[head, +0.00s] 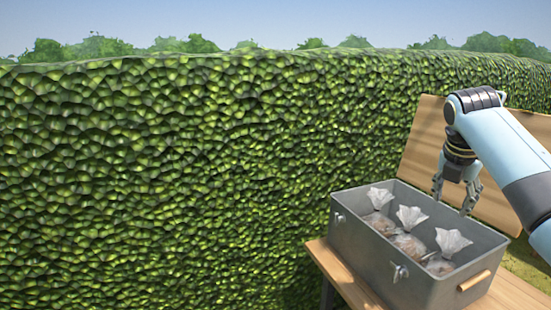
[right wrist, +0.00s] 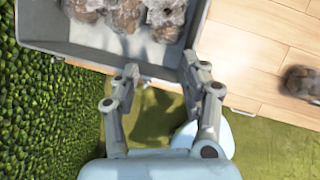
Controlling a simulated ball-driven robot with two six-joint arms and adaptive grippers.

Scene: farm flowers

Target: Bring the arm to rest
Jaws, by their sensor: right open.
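My right gripper (head: 455,196) hangs in the head view above the far right side of a grey metal box, its fingers spread and empty. In the right wrist view the same gripper (right wrist: 148,86) shows its two fingers apart, with nothing between them. The grey box (head: 375,259) stands open on a wooden table and holds several clear bags (head: 409,217) of brown lumps with gathered tops. The box (right wrist: 60,44) also shows at the top of the right wrist view. My left gripper is not in view.
The wooden table (head: 340,271) carries the box. A wooden board (head: 424,150) stands behind it. A tall green hedge (head: 180,180) fills the left and back. In the right wrist view a dark lump (right wrist: 300,82) lies on a wooden surface (right wrist: 245,65), with grass (right wrist: 270,150) below.

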